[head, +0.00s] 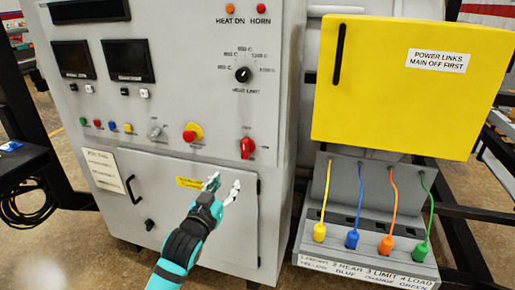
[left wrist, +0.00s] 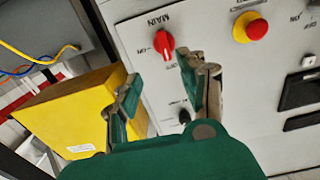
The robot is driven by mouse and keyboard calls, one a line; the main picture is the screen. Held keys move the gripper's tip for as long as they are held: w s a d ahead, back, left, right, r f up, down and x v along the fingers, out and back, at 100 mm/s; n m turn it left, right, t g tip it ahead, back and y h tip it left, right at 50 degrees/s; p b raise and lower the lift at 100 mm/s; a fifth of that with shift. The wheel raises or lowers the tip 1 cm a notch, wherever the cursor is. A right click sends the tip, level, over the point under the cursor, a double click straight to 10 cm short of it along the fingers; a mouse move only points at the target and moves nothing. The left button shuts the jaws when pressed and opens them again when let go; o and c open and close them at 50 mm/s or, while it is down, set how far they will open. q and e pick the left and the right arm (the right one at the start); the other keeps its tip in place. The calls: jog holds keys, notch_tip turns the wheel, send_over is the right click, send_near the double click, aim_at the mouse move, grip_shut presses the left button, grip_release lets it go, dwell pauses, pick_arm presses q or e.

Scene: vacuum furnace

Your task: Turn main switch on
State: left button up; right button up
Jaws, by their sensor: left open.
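The main switch (head: 247,146) is a red rotary knob at the lower right of the grey furnace panel. In the left wrist view the red knob (left wrist: 164,44) appears upside down, with MAIN, ON and OFF lettering around it. I cannot tell for sure which mark it points at. My left gripper (head: 223,186) is open and empty, below and a little left of the knob in the head view. In the left wrist view its two fingers (left wrist: 160,80) are spread, with the knob beyond and between them, apart from it. My right gripper is not in view.
A red emergency button on a yellow base (head: 192,133) sits left of the switch. A yellow cover box (head: 390,110) stands out at the right, above a socket panel with coloured plugs (head: 352,239). A lower door (head: 165,190) has a black handle.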

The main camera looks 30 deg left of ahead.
pick_arm(q)
jog(key=r, duration=0.2)
jog(key=p, duration=0.2)
send_near(244, 149)
jog(key=p+x, duration=0.2)
jog(key=x, duration=0.7)
jog(key=shift+w, duration=0.1)
jog(key=shift+w+a, duration=0.1)
jog(key=shift+w, duration=0.4)
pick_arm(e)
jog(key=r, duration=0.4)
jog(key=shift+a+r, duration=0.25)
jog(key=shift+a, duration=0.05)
pick_arm(q)
jog(key=shift+c, duration=1.5)
grip_shut()
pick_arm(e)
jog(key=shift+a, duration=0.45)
